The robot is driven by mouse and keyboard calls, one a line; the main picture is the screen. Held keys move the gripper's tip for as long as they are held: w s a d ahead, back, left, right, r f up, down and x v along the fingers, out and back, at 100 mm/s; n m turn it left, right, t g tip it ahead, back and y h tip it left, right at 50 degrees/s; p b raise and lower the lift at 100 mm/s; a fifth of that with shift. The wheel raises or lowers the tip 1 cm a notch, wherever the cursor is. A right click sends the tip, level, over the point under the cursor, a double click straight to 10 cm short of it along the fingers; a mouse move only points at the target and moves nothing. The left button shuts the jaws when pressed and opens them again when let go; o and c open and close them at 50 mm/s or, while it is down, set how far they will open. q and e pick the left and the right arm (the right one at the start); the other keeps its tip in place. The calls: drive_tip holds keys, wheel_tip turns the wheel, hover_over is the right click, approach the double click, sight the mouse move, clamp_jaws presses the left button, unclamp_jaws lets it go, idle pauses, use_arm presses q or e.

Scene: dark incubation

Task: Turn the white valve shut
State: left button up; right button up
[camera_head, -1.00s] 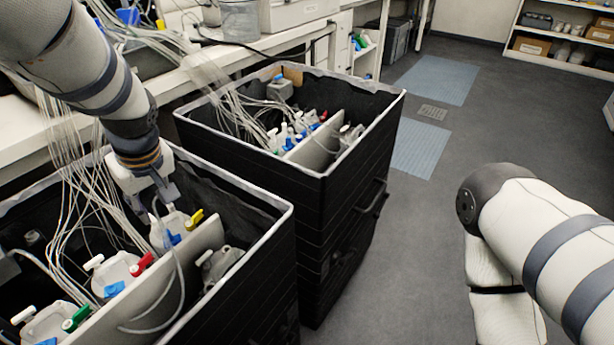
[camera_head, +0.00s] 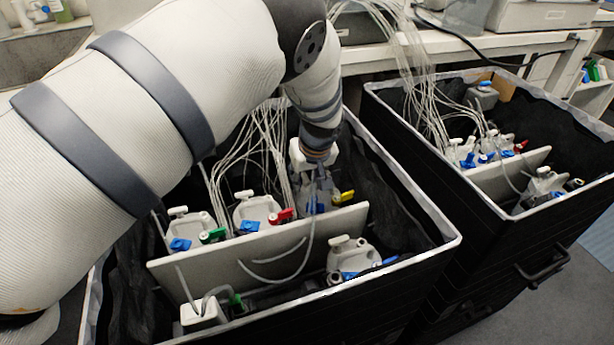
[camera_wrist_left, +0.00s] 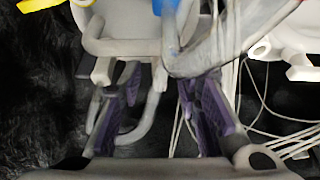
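My left gripper (camera_head: 318,185) points down into the near black crate (camera_head: 440,226), over the back-row bottle with a yellow valve (camera_head: 343,197) and a blue valve (camera_head: 312,208). In the left wrist view its two purple-padded fingers (camera_wrist_left: 162,108) stand apart, with pale tubing between and behind them. A white bar-like part of the bottle (camera_wrist_left: 125,47) lies just beyond the fingertips; I cannot tell whether they touch it. The white valve on this bottle is not clear, as the gripper covers its top. Neighbouring bottles carry white handles (camera_head: 243,195). My right gripper is out of view.
A pale divider (camera_head: 215,262) splits the near crate, with a bottle (camera_head: 352,255) in front of it. Thin clear tubes (camera_head: 262,135) hang around the gripper. A second black crate (camera_head: 545,240) with more bottles stands at the right, by a white bench.

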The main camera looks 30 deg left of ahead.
use_arm(q)
clamp_jaws()
